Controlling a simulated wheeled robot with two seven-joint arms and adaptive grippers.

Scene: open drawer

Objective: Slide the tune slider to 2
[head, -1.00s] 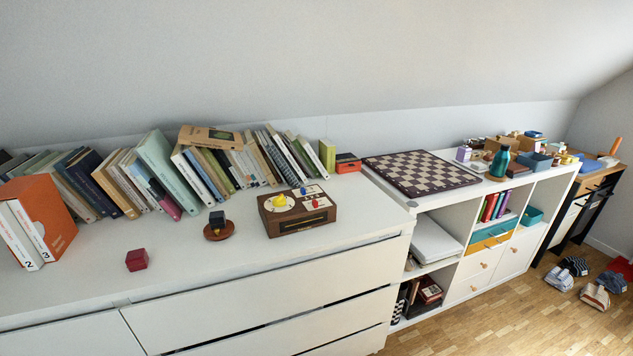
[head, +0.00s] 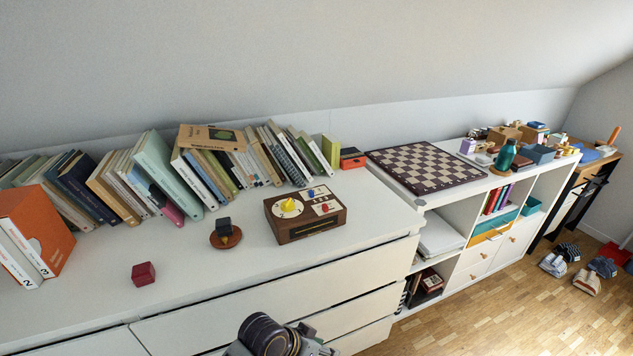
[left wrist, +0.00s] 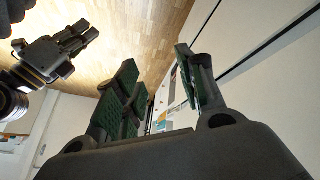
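A brown wooden box (head: 306,216) stands near the right end of the white dresser top in the head view. Its light top panels carry a yellow dial knob (head: 290,205), a blue knob (head: 311,192) and a red knob (head: 325,208). The slider markings are too small to read. My left gripper (left wrist: 158,60) is open and empty in the left wrist view, beside the dresser front and above the floor. My right gripper (left wrist: 86,32) shows at upper left there, its finger gap unclear. Neither gripper's fingers show in the head view; both are away from the box.
On the dresser (head: 80,305) are a red cube (head: 144,273), a dark cube on a round brown base (head: 225,236), an orange book box (head: 38,235) and leaning books behind. A chessboard (head: 425,167) lies to the right. The dresser top before the box is clear.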

